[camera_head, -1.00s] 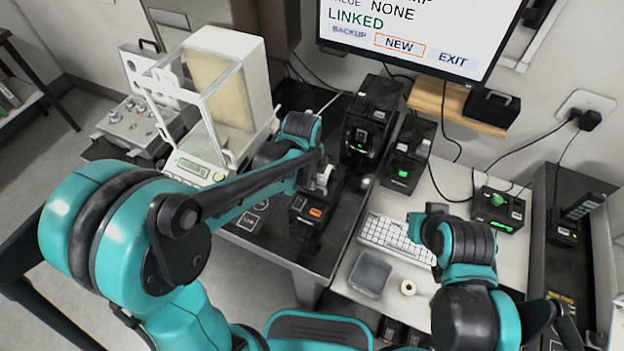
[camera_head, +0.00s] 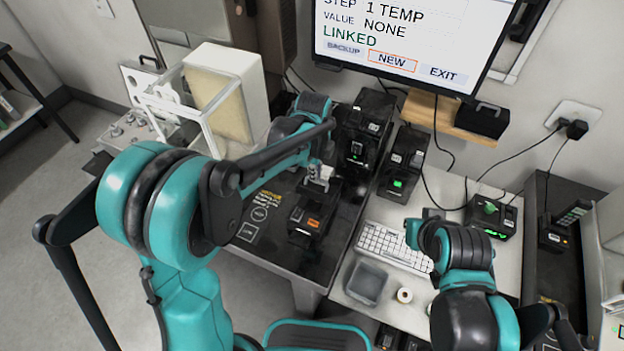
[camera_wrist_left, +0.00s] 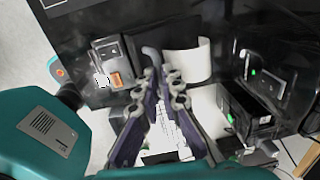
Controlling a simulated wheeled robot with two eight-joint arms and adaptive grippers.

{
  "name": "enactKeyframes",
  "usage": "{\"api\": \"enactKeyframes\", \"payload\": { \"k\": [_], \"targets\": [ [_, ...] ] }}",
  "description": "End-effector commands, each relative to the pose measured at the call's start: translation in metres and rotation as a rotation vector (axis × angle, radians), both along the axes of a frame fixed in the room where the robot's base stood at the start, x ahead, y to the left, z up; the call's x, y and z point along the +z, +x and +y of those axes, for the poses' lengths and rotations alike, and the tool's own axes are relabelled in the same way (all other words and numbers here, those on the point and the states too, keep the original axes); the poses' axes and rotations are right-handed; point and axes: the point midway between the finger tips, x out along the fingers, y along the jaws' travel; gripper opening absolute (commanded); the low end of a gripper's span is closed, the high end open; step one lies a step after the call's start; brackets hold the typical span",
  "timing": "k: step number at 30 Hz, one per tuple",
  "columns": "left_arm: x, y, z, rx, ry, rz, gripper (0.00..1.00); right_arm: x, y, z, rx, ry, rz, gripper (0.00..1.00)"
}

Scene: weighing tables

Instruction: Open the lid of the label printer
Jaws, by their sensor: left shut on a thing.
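The label printer (camera_head: 305,223) is a small black device with an orange-lit panel, on the dark table in the head view. It also shows in the left wrist view (camera_wrist_left: 112,80), beside a black panel and a curved white surface like a label roll. My left gripper (camera_head: 318,176) is at the printer's back, above and behind the orange panel. In the left wrist view its fingers (camera_wrist_left: 163,78) come together by a grey hooked piece beside the black panel. It is shut on a part of the lid, mostly hidden by the fingers. The lid's angle is unclear.
Black devices with green lights (camera_head: 402,165) stand right of the printer. A keyboard (camera_head: 392,246), a grey tray (camera_head: 366,281) and a small roll (camera_head: 404,295) lie on the light table. A screen (camera_head: 410,40) hangs behind.

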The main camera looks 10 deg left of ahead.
Motion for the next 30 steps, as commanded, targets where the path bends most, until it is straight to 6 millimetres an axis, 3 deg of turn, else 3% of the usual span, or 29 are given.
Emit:
{"api": "enactKeyframes", "payload": {
  "k": [10,27,30],
  "targets": [
    [0.007,0.025,-0.009,-0.002,-0.004,-0.01,0.0,0.007,0.0,0.0,0.0,0.0,0.0,0.0],
    [0.005,0.029,-0.012,-0.003,-0.007,-0.009,0.0,0.007,0.0,0.0,0.0,0.0,0.0,0.0],
    [0.006,0.029,-0.012,-0.003,-0.007,-0.008,0.28,0.007,0.0,0.0,0.0,0.0,0.0,0.0]
  ]
}}
